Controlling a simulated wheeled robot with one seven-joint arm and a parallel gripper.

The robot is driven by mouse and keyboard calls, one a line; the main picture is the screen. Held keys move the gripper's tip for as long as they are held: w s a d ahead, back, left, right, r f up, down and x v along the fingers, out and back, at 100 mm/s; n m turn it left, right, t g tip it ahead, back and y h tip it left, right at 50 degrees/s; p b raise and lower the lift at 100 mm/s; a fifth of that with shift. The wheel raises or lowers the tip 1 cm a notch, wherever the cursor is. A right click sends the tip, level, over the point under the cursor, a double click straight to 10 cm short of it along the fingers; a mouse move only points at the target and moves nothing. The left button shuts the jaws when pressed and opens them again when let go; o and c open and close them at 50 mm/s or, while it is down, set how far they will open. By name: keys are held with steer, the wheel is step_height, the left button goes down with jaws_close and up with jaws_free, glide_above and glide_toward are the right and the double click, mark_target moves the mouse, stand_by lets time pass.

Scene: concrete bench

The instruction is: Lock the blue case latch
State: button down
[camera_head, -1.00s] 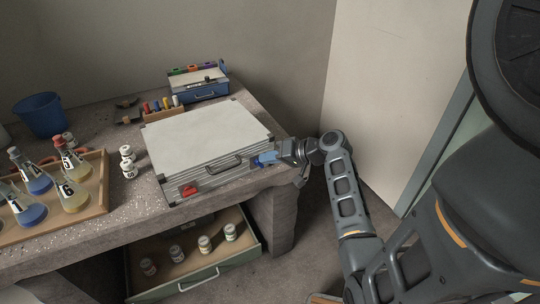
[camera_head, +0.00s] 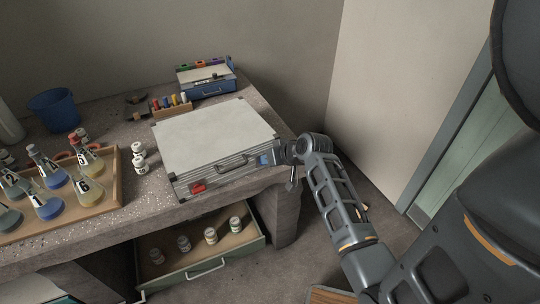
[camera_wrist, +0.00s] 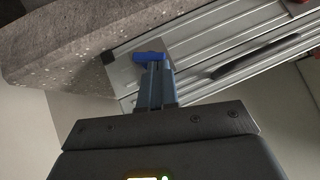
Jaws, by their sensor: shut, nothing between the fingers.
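A silver case (camera_head: 215,137) lies closed on the concrete bench, its ribbed front with a dark handle (camera_head: 228,167) facing the near edge. A red latch (camera_head: 198,187) sits at the left of the front. The blue latch (camera_wrist: 150,57) is at the other end of the front and shows in the wrist view just beyond my fingertips. My gripper (camera_wrist: 157,72) is shut and empty, its fingers at the blue latch; they seem to touch it. I cannot tell whether the latch is locked.
A wooden tray (camera_head: 115,186) with several flasks stands at the left, with white bottles (camera_head: 139,160) beside it. A blue box (camera_head: 207,81) and a marker rack (camera_head: 171,107) are behind the case. An open drawer (camera_head: 206,264) with bottles juts out below the bench.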

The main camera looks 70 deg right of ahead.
steer(key=shift+w+a+p, duration=0.15)
steer(key=shift+p, duration=0.15)
steer(key=shift+w+a, duration=0.1)
steer(key=shift+a, duration=0.05)
steer(key=shift+p, duration=0.3)
steer(key=shift+r+p, duration=0.75)
